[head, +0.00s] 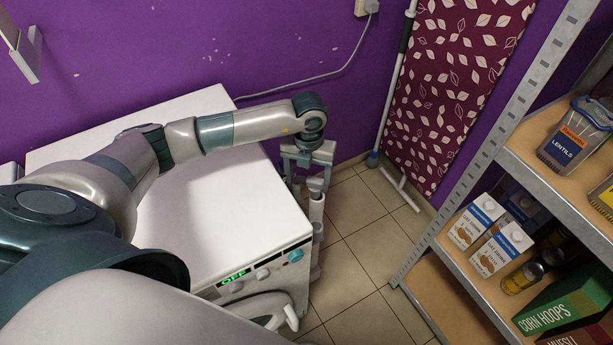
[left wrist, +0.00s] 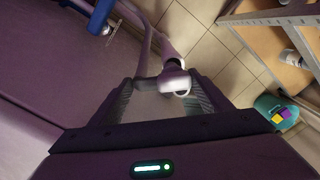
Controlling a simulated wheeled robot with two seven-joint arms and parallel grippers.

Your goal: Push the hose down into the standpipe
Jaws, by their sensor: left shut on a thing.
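My left gripper (head: 310,181) is beyond the right edge of the white washing machine, pointing down. It is shut on the hose (left wrist: 160,84), a pale grey piece between the fingers in the left wrist view. The standpipe (head: 316,212), a pale upright pipe, shows directly below the gripper beside the machine. In the left wrist view, a pale rounded end with a ring lies near the fingertips. I cannot tell how far the hose sits inside the pipe. The fingers hide part of the hose. My right gripper is not in view.
The washing machine (head: 225,190) shows a green "OFF" display. A grey cord (head: 310,78) runs along the purple wall. An ironing board (head: 450,85) and a mop-like pole (head: 393,85) lean behind. A metal shelf (head: 480,170) with groceries stands right. Tiled floor (head: 360,265) is clear between.

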